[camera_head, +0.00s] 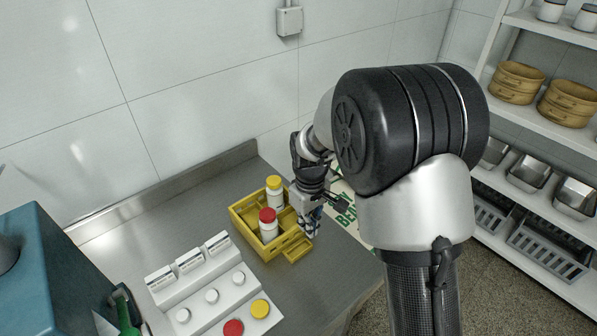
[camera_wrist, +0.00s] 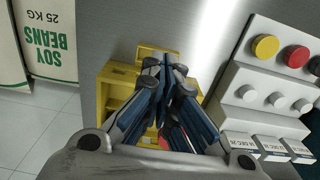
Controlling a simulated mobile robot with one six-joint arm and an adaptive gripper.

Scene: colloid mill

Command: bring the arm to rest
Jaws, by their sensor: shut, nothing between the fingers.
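My arm spans the right half of the head view, bent over toward the counter. My gripper (camera_head: 310,222) points down by the right side of the yellow crate (camera_head: 245,234). In the wrist view my gripper (camera_wrist: 168,68) is shut with its fingertips together and empty, in front of the yellow crate (camera_wrist: 113,98). In the crate stand a white bottle with a red cap (camera_head: 268,228) and a white bottle with a yellow cap (camera_head: 275,196). In the wrist view the fingers hide most of the crate's inside.
A white stepped stand (camera_head: 205,290) with red and yellow caps is at the front of the metal counter (camera_head: 150,235). A teal machine (camera_head: 45,275) is at left. A soy beans sack (camera_head: 345,205) is beyond the counter's right edge. Shelves (camera_head: 545,125) stand at right.

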